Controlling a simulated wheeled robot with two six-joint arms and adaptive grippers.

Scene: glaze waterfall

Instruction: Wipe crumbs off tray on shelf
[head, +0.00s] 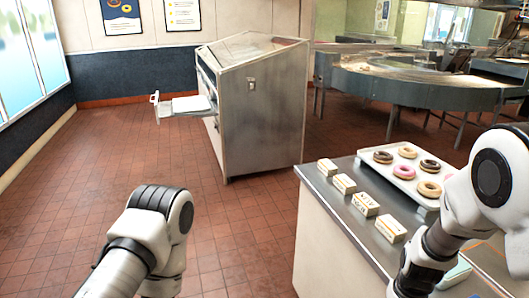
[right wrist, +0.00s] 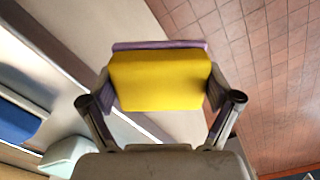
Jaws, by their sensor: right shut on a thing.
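My right gripper (right wrist: 158,88) is shut on a yellow sponge (right wrist: 157,80) with a purple layer along its far edge, seen in the right wrist view. In the head view, my right arm reaches over the counter at the right, and its gripper and the sponge are hidden or out of frame. A white tray (head: 407,175) with several doughnuts stands on the counter. A pale, flat shelf or tray (head: 188,104) sticks out from the left side of a metal cabinet. I cannot make out crumbs on either. My left gripper is out of view; only its arm shows.
The counter (head: 340,207) has several small label blocks (head: 365,204) along its left edge. The metal cabinet (head: 258,115) stands farther back on open tiled floor (head: 130,135). A round metal conveyor table (head: 420,88) is at the back right.

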